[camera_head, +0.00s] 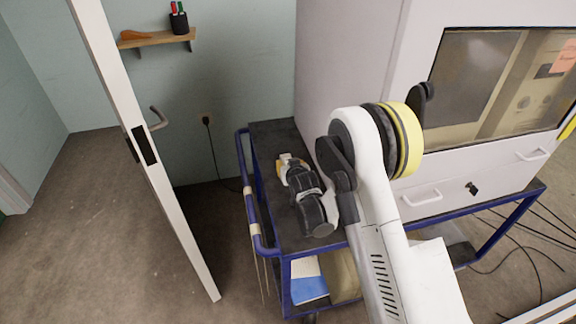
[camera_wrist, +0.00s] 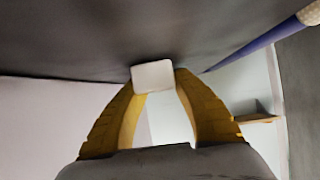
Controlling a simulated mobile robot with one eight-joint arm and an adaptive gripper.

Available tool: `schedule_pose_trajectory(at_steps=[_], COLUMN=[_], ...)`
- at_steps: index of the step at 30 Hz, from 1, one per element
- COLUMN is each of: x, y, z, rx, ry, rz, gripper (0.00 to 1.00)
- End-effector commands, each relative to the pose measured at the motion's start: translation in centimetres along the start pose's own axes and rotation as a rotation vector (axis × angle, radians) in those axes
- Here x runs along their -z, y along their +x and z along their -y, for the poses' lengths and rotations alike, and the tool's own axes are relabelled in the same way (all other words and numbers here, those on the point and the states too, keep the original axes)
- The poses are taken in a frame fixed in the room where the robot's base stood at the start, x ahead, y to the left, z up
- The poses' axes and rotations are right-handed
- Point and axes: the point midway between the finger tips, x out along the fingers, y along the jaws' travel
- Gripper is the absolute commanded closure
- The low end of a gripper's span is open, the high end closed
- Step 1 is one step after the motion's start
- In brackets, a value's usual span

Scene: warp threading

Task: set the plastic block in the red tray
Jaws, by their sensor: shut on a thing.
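The plastic block is a small white block (camera_wrist: 153,75) held between the tips of two yellow fingers in the wrist view. My gripper (camera_wrist: 154,82) is shut on it. In the head view my gripper (camera_head: 285,168) is over the dark top of the blue cart, near its left side, with a bit of the white block (camera_head: 289,157) showing at its tip. I cannot tell whether the block touches the cart top. I see no red tray in either view.
The blue cart (camera_head: 262,135) has a rail along its left side. A large white cabinet (camera_head: 345,60) with a window stands on it, right of my gripper. An open door (camera_head: 150,170) is at the left. A wall shelf (camera_head: 158,40) holds a pen cup (camera_head: 179,22).

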Motion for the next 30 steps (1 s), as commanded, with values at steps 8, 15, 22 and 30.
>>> schedule_pose_trajectory(at_steps=[8,15,22,30], x=[-0.2,-0.2,0.3,0.1], y=[0.1,0.1,-2.6,-8.9], z=[0.0,0.0,0.0,0.0], rx=[0.000,0.000,0.000,0.000], ry=[0.000,0.000,0.000,-0.001], rz=[0.000,0.000,0.000,0.000], gripper=[0.47,0.47,0.47,0.47])
